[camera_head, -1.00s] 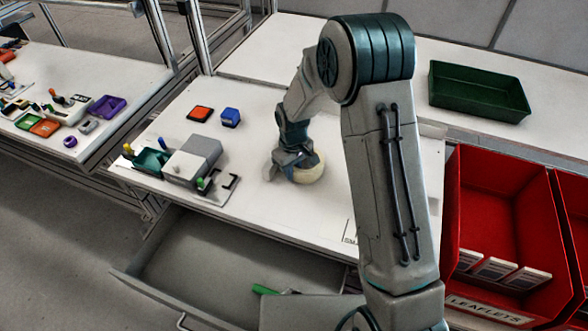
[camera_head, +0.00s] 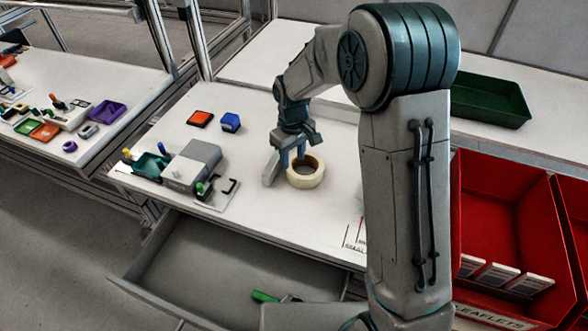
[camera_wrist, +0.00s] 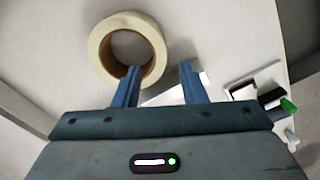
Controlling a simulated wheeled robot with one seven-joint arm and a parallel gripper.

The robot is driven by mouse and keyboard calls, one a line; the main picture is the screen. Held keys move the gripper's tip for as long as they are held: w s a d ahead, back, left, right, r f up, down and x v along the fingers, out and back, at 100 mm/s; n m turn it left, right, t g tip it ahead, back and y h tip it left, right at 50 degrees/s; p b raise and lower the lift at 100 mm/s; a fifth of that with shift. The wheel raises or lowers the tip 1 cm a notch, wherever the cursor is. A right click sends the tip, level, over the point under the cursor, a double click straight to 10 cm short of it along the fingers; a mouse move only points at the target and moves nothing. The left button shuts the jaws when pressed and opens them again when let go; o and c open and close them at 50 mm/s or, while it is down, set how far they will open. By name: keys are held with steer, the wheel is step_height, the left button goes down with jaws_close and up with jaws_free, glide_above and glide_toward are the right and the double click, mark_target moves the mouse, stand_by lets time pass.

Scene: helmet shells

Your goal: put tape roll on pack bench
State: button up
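The tape roll (camera_head: 305,183) is a cream ring with a brown core. It lies flat on a white bench (camera_head: 335,130), and in the wrist view the roll (camera_wrist: 100,50) is at upper left. My gripper (camera_head: 277,172) points down at the roll's left side. In the wrist view my gripper (camera_wrist: 160,67) is open, with blue fingers apart. One fingertip overlaps the roll's near core edge; the other is outside the ring. I cannot tell if either touches it. No label shows which white bench is the pack bench.
A grey box (camera_head: 192,165) and teal tray (camera_head: 150,166) stand left of my gripper. An open drawer (camera_head: 215,265) juts out in front. A green tray (camera_head: 490,103) and red leaflet bins (camera_head: 500,215) are at right.

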steer(key=s+d+r+m+t, duration=0.1)
steer(key=s+d+r+m, duration=0.1)
steer(key=s+d+r, duration=0.3)
steer(key=s+d+r+m, duration=0.2)
steer(key=s+d+r, duration=0.2)
steer(key=r, duration=0.4)
steer(key=s+d+m+t, duration=0.1)
steer(key=s+d+m, duration=0.1)
steer(key=s, duration=0.5)
steer(key=s+d+r+m+t, duration=0.1)
steer(key=s+d+m, duration=0.1)
steer(key=s+d, duration=0.2)
steer(key=s, duration=0.3)
steer(key=shift+d+r, duration=0.25)
steer(key=shift+d, duration=0.05)
steer(key=shift+s, duration=0.1)
